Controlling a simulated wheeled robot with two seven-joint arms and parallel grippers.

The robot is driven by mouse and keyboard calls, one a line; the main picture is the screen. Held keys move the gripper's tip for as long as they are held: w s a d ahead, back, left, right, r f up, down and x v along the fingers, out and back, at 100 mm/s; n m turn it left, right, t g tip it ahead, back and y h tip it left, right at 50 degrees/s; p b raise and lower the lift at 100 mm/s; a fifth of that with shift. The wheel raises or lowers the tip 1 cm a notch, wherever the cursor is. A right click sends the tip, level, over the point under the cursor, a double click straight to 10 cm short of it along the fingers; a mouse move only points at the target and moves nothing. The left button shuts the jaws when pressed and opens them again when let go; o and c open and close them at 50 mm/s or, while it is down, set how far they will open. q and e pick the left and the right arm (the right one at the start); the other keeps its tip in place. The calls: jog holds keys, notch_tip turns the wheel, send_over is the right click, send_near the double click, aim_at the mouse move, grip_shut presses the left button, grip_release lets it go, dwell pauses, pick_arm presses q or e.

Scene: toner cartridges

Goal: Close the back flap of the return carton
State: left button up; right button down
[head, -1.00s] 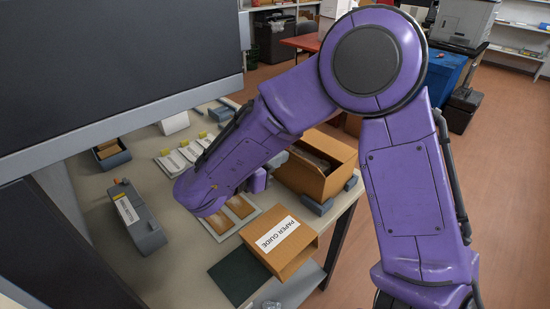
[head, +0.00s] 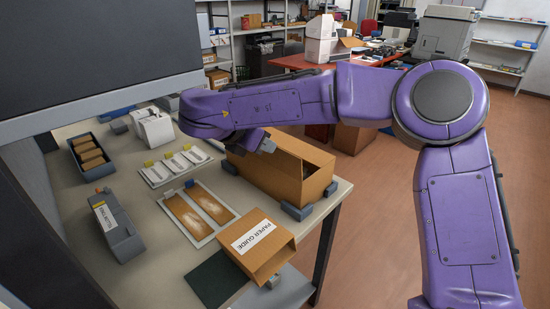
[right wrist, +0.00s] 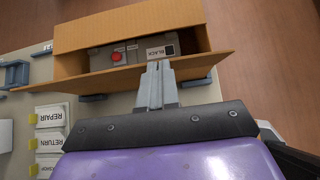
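The return carton (head: 262,178) is a brown open-topped box near the table's right edge. In the right wrist view, a grey cartridge (right wrist: 128,54) with a red button and a BLACK label lies inside the carton (right wrist: 125,32). A long flap (right wrist: 105,78) stands out along the carton's side nearest the wrist camera. My right gripper (right wrist: 157,72) has its fingers together, with nothing seen between them. Its tips overlap this flap in the picture; I cannot tell if they touch. In the head view the right gripper (head: 267,146) is over the carton's left side. My left gripper is not in view.
Grey blocks (head: 296,211) stand at the carton's corners. A PAPER GUIDE box (head: 265,247), a tray with two brown strips (head: 200,214), white labelled holders (head: 175,166) and a grey device (head: 116,228) are on the table. A dark monitor (head: 90,60) blocks the upper left.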

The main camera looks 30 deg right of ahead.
jog(key=d+y, duration=0.1)
jog(key=d+g+y, duration=0.1)
jog(key=y, duration=0.1)
jog(key=w+d+y, duration=0.1)
jog(key=shift+d+r+y, duration=0.3)
jog(key=shift+d+r, duration=0.05)
jog(key=shift+r, duration=0.05)
jog(key=d+g+y+p, duration=0.1)
jog(key=d+y, duration=0.2)
jog(key=g+y+p, duration=0.2)
jog(key=y+p, duration=0.3)
jog(key=y, duration=0.3)
send_over(297, 153)
jog(key=f, duration=0.4)
jog(key=shift+s+a, duration=0.15)
jog(key=shift+a, duration=0.25)
jog(key=shift+d+f, duration=0.25)
jog(key=shift+f, duration=0.3)
jog(key=shift+d+f, duration=0.1)
jog(key=shift+f, duration=0.05)
